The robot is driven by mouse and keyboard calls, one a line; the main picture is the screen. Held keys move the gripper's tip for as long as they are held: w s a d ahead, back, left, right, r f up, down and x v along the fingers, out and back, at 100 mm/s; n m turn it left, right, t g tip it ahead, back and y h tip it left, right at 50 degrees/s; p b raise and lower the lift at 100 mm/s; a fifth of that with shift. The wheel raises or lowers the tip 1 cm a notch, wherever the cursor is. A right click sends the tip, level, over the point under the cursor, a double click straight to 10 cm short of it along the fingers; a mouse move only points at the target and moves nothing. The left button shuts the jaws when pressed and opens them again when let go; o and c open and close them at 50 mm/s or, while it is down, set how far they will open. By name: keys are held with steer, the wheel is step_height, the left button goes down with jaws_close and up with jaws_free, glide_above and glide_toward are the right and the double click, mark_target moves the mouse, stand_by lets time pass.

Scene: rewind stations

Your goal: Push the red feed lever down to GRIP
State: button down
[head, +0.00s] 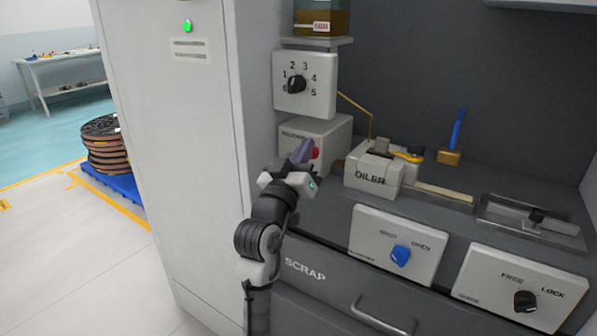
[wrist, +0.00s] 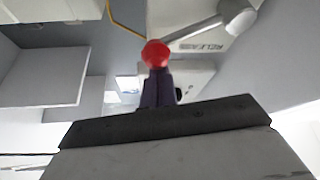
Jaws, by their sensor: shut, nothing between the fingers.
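The red feed lever's ball knob (head: 315,153) shows just right of my gripper (head: 304,148) in the head view, in front of a white box; the rest of the lever is hidden there. The word RELEASE shows near the rod; no GRIP label is readable. My purple fingers are shut and empty. I cannot tell whether they touch the knob.
The white lever box (head: 335,133) stands below a dial panel (head: 305,85), left of the OILER block (head: 372,172). A thin yellow rod (head: 357,105) rises behind the block. The SCRAP drawer (head: 340,285) and switch panels (head: 397,242) are below. A tall cabinet (head: 170,140) stands left.

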steer(key=f+m+h+b, duration=0.1)
steer(key=m+b, duration=0.1)
steer(key=b, duration=0.1)
steer(key=d+f+m+g+h+b, duration=0.1)
steer(key=m+b, duration=0.1)
steer(key=b, duration=0.1)
steer(key=s+f+m+g+h+b, duration=0.1)
steer(key=f+m+b, duration=0.1)
steer(key=b, duration=0.2)
steer(key=shift+d+m+h, duration=0.25)
steer(key=shift+m+h, duration=0.15)
steer(key=r+p, duration=0.2)
steer(key=r, duration=0.1)
steer(key=r+p, duration=0.1)
steer(key=shift+s+d+r, duration=0.2)
steer(key=shift+s+r, duration=0.05)
steer(key=shift+s, duration=0.05)
steer(key=b+v, duration=0.1)
steer(key=v, duration=0.9)
steer(key=shift+a+f, duration=0.2)
